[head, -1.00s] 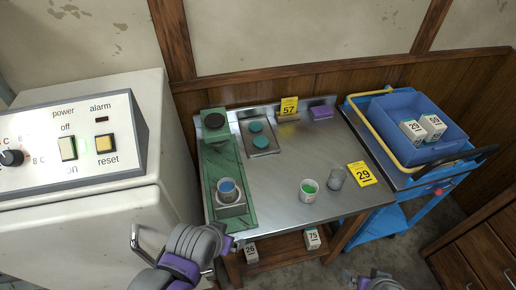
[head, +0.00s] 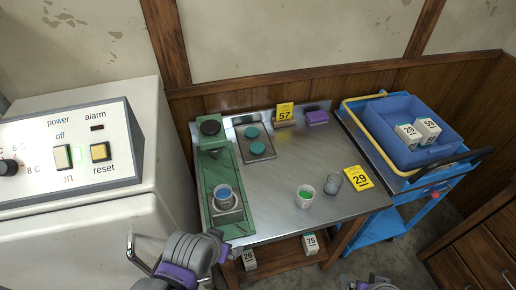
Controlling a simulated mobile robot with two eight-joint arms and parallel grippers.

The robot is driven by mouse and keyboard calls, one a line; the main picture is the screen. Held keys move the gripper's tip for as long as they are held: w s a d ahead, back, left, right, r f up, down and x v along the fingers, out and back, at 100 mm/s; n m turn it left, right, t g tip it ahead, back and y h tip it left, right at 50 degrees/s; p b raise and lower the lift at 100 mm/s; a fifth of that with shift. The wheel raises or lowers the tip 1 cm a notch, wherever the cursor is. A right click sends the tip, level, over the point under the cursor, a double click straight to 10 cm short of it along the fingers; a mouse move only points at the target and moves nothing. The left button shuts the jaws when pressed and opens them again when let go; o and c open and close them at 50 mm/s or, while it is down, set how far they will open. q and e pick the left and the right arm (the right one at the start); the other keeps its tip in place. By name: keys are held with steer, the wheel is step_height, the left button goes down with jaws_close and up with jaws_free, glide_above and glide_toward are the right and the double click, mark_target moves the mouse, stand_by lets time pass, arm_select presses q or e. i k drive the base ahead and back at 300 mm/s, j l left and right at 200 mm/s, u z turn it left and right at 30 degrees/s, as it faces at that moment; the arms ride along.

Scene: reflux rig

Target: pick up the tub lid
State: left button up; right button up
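Two teal round discs that look like lids, a far one (head: 252,132) and a near one (head: 257,148), lie flat on a small grey tray (head: 268,155) at the back left of the steel table. A white tub (head: 305,196) with green contents stands open near the table's front. My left gripper (head: 229,249) is low at the table's front left edge, well apart from the discs; its fingers are too small and turned to read. Of my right arm only a grey and purple part shows at the bottom edge; its gripper is out of view.
A clear beaker (head: 332,183) stands beside the tub, near a yellow 29 card (head: 358,179). A green stand (head: 222,172) with a blue-filled cup (head: 223,195) lines the left side. A purple block (head: 317,118) sits at the back. The table's middle (head: 290,160) is clear.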

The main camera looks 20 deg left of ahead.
mark_target(256, 147)
steer(key=i+l, duration=0.15)
steer(key=l, duration=0.15)
steer(key=i+l, duration=0.1)
steer(key=l, duration=0.2)
steer(key=i+l, duration=0.15)
steer(key=l, duration=0.15)
steer(key=i+l+u, duration=0.1)
steer(key=l, duration=0.25)
steer(key=i+j, duration=0.35)
steer(key=j, duration=0.1)
